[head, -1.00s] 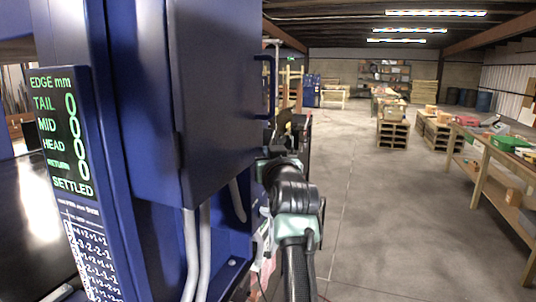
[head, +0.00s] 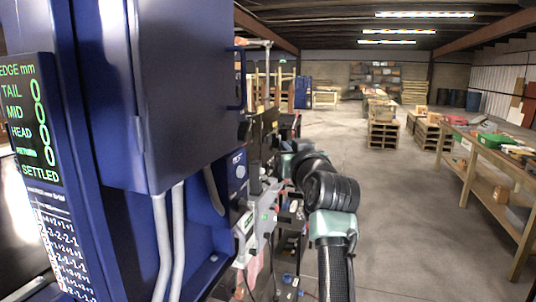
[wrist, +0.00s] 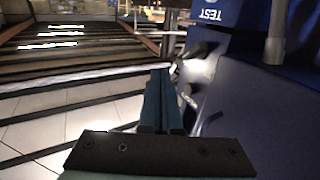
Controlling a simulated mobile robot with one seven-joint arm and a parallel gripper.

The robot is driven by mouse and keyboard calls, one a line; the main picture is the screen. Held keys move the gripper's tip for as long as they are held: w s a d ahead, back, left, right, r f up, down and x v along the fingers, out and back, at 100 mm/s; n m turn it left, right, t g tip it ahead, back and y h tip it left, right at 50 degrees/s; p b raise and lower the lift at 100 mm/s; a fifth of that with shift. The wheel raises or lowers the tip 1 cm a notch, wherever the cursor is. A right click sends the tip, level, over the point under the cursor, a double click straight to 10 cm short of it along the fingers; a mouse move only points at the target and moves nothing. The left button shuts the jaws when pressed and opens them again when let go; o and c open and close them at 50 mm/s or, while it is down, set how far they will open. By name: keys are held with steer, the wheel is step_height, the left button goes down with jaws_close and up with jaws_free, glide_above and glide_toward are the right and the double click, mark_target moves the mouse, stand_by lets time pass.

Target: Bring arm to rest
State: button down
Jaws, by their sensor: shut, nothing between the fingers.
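My arm (head: 328,215) rises from the bottom of the head view and bends away beside the blue machine cabinet (head: 185,85). The arm's far end is hidden behind its own joints and the machine parts in the head view. In the wrist view my gripper (wrist: 161,75) shows its two dark fingers together, shut with nothing between them. The fingers point at open space left of a blue panel (wrist: 225,12) marked TEST, which appears upside down. I cannot tell how far the fingertips are from that panel.
A display (head: 27,125) on the cabinet reads TAIL, MID and HEAD with zeros and SETTLED. Grey pipes (head: 170,240) run below the cabinet. A workbench (head: 500,165) with items stands at right, and pallets (head: 383,133) stand farther back. The concrete floor (head: 400,230) between is clear.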

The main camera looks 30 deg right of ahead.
steer(key=a+f+n+y, duration=0.2)
steer(key=a+f, duration=0.1)
steer(key=a, duration=0.8)
steer(key=a+f+n+y, duration=0.1)
steer(key=a+f+y, duration=0.15)
steer(key=a, duration=0.85)
steer(key=s+a+f+n+y, duration=0.15)
steer(key=s+a, duration=0.25)
steer(key=a, duration=0.4)
steer(key=s+a+f+y, duration=0.1)
steer(key=s+a+f, duration=0.1)
steer(key=s+a, duration=0.5)
steer(key=s+a+r+t, duration=0.1)
steer(key=s+r+t, duration=0.4)
steer(key=r, duration=0.7)
steer(key=s+a+r+t, duration=0.1)
steer(key=s+r+t, duration=0.4)
steer(key=r, duration=0.8)
steer(key=shift+s+a+r+t+b, duration=0.25)
steer(key=shift+s+t+b, duration=0.2)
steer(key=shift+s, duration=0.2)
